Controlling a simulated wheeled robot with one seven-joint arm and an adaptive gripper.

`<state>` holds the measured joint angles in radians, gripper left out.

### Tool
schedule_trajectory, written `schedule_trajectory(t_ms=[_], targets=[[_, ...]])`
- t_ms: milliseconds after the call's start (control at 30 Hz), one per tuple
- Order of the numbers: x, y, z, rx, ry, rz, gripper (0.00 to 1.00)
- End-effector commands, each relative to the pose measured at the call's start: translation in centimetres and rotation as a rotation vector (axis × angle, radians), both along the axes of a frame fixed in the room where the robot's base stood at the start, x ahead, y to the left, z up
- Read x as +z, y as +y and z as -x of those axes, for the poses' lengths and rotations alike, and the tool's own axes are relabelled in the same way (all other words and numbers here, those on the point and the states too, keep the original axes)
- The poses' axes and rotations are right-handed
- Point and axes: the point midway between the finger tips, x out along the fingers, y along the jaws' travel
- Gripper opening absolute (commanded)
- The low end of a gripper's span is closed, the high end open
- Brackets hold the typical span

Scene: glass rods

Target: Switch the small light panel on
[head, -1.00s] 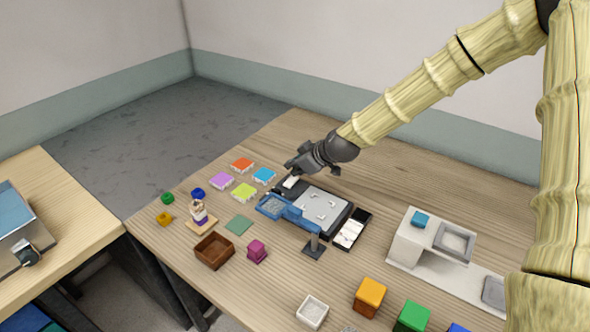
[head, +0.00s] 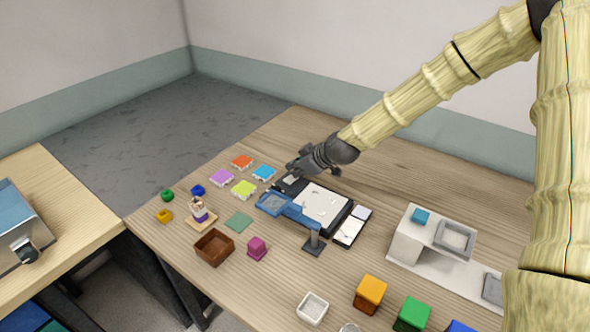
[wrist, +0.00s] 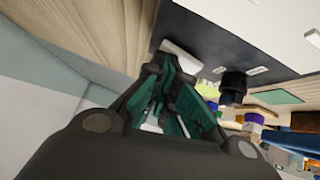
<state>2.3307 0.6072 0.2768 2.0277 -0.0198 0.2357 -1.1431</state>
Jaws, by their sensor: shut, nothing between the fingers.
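The light panel (head: 322,205) is a flat dark-framed box on the table with a bright, evenly white top. It also shows in the wrist view as a dark frame with a white face (wrist: 280,22). A pale switch plate (head: 291,179) sits at its far left end, just below my gripper (head: 298,168). My gripper is shut and empty, slightly above that end; whether it touches the switch is hard to tell. In the wrist view the green-padded fingers (wrist: 168,100) point at the panel's edge, beside a white strip (wrist: 181,59).
Colored tiles (head: 244,189), a brown box (head: 214,247) and a white stepped stand (head: 412,238) stand around. The table behind the panel is clear.

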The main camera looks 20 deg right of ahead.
Motion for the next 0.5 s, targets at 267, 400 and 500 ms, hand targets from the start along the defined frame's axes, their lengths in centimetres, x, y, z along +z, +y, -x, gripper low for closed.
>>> schedule_trajectory(t_ms=[267, 400, 500], targets=[[-0.11, 0.24, 0.33, 0.001, 0.004, 0.000, 0.00], [-0.05, 0.65, 0.66, 0.001, 0.005, 0.000, 0.00], [-0.01, 0.95, 0.89, 0.001, 0.005, 0.001, 0.00]])
